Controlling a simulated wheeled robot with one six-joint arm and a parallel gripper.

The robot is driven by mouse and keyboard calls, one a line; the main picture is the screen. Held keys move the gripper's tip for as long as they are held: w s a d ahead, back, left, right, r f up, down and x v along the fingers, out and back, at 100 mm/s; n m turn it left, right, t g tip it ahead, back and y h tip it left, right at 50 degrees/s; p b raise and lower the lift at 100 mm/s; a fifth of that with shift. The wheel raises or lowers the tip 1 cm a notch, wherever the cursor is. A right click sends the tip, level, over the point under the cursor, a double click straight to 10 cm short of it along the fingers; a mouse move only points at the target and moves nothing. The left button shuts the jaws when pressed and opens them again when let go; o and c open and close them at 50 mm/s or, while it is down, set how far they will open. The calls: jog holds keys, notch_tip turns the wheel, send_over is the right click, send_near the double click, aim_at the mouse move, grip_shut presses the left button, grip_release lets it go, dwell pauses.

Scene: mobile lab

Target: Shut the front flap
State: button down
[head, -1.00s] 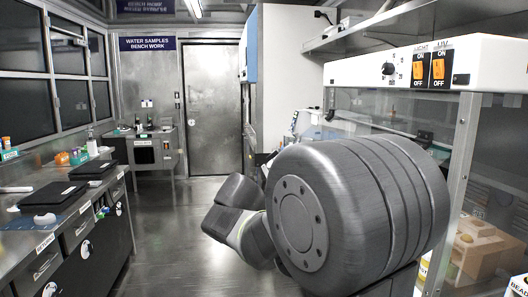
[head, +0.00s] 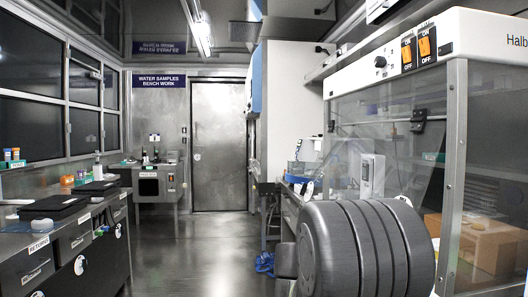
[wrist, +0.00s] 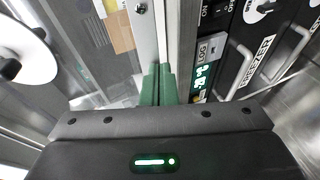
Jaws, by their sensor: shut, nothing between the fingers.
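The clear-walled cabinet (head: 452,170) stands at the right in the head view, under a white top panel with orange switches. A clear pane (head: 375,112), which looks like the front flap, spans its front below that panel. Its slanting edge runs down from the upper right. I cannot tell how far it stands open. In the wrist view my gripper (wrist: 158,82) has its green fingers shut together and empty, beside a pale metal post (wrist: 144,40). I cannot tell whether they touch it. The gripper is hidden in the head view behind my grey arm.
A cardboard box (head: 478,245) is inside the cabinet. A steel bench with drawers (head: 72,243) lines the left wall. In the wrist view, dark drawers with handles (wrist: 250,50) lie close at the right.

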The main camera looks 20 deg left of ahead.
jog(key=w+d+f+b, duration=0.2)
jog(key=w+d+b, duration=0.1)
jog(key=d, duration=0.4)
jog(key=shift+w+d+f+b, duration=0.15)
jog(key=shift+w+f+b, duration=0.2)
jog(key=shift+w, duration=0.4)
